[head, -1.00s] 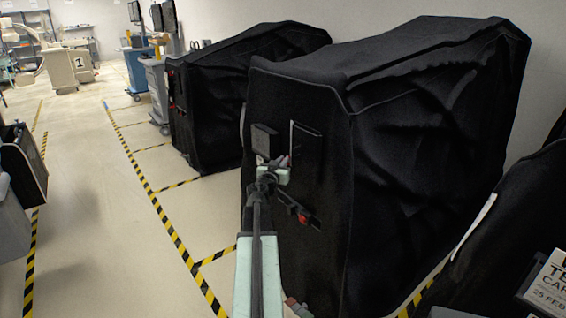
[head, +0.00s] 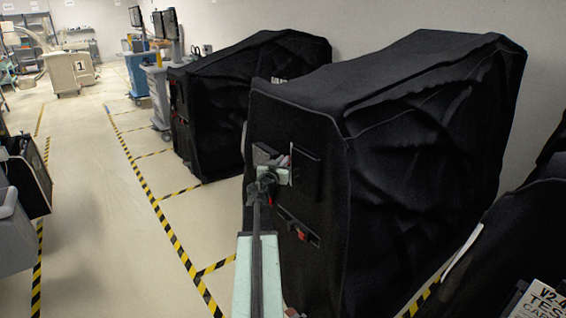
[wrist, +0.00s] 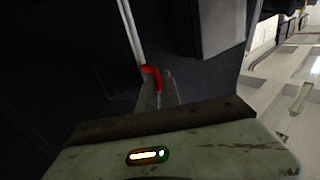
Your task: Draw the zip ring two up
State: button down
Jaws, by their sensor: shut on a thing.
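The covered cart (head: 430,150) under a black cloth stands in front of me. My gripper (head: 282,165) is at its near end face, high up, beside dark rectangular panels. In the wrist view a red ring (wrist: 151,74) sits between the tips of my gripper (wrist: 158,85), which is shut on it. A pale zip line (wrist: 130,35) runs up from the ring. In the head view the ring is hidden or too small to make out. A separate red piece (head: 302,235) shows lower on the end face, in a dark slot.
Another black-covered cart (head: 240,95) stands behind to the left. A dark covered shape (head: 495,240) with a white sign (head: 540,305) is close on the right. Yellow-black floor tape (head: 172,235) borders open floor on the left. Grey equipment (head: 12,235) stands at the left edge.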

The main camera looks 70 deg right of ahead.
notch_tip(320, 180, up, 5)
jog(key=p, duration=0.3)
jog(key=shift+f, duration=0.2)
jog(key=c, duration=1.8)
grip_release()
jog(key=a, duration=0.8)
